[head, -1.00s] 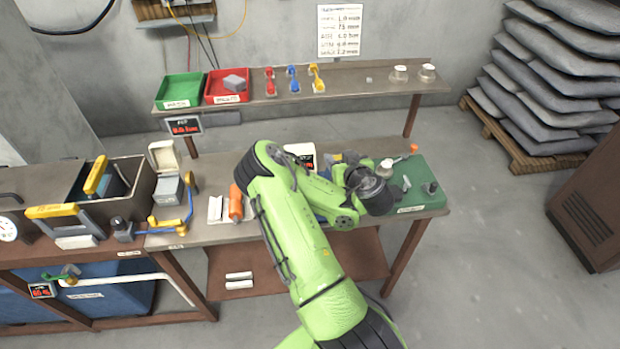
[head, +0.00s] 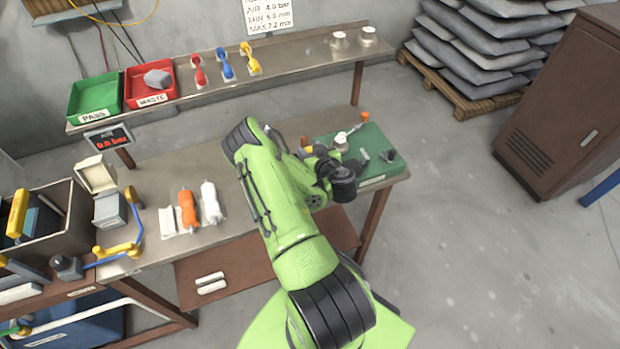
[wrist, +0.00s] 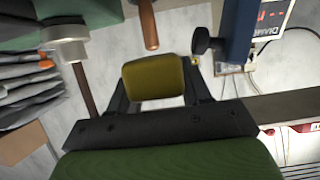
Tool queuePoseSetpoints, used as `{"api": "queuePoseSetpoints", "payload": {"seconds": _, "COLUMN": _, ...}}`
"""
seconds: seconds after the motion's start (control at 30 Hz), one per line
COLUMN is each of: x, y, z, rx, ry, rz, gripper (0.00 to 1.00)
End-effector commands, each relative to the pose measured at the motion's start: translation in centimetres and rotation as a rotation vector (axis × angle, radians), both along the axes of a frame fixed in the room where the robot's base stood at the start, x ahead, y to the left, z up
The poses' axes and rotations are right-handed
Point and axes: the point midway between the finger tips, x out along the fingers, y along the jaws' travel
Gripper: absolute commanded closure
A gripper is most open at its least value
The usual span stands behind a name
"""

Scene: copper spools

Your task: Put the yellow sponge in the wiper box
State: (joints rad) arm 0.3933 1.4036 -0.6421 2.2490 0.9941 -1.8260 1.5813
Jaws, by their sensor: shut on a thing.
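The yellow sponge (wrist: 154,78) is between the two dark fingers of my gripper (wrist: 156,84) in the wrist view. The fingers are shut on it, and it is held up off any surface. In the head view my arm hides most of the gripper, and a small yellow patch (head: 308,150) shows beside it. No label reading wiper box is legible. A small grey box (head: 109,211) with a raised cream lid (head: 96,174) stands on the left of the bench and may be it.
A green mat (head: 375,142) with several small parts lies at the bench's right end. White and orange tubes (head: 188,209) lie mid-bench. A blue-and-yellow clamp (head: 118,250) is beside the grey box. A raised shelf (head: 290,66) with green and red trays runs behind.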

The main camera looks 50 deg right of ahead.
Motion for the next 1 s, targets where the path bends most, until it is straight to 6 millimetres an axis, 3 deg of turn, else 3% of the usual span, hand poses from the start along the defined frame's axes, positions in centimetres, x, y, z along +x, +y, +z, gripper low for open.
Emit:
{"api": "queuePoseSetpoints", "payload": {"seconds": 0.03, "x": 0.0, "y": 0.0, "z": -1.3, "rx": 0.002, "ry": 0.000, "rz": -0.001, "gripper": 0.81}}
{"api": "queuePoseSetpoints", "payload": {"seconds": 0.2, "x": 0.0, "y": 0.0, "z": -4.2, "rx": 0.002, "ry": -0.001, "rz": 0.000, "gripper": 0.81}}
{"api": "queuePoseSetpoints", "payload": {"seconds": 0.53, "x": 0.0, "y": 0.0, "z": -7.8, "rx": 0.002, "ry": -0.001, "rz": -0.001, "gripper": 0.81}}
{"api": "queuePoseSetpoints", "payload": {"seconds": 0.7, "x": 0.0, "y": 0.0, "z": -10.9, "rx": 0.001, "ry": 0.000, "rz": 0.000, "gripper": 0.81}}
{"api": "queuePoseSetpoints", "payload": {"seconds": 1.0, "x": 0.0, "y": 0.0, "z": -11.2, "rx": 0.000, "ry": 0.000, "rz": 0.001, "gripper": 0.81}}
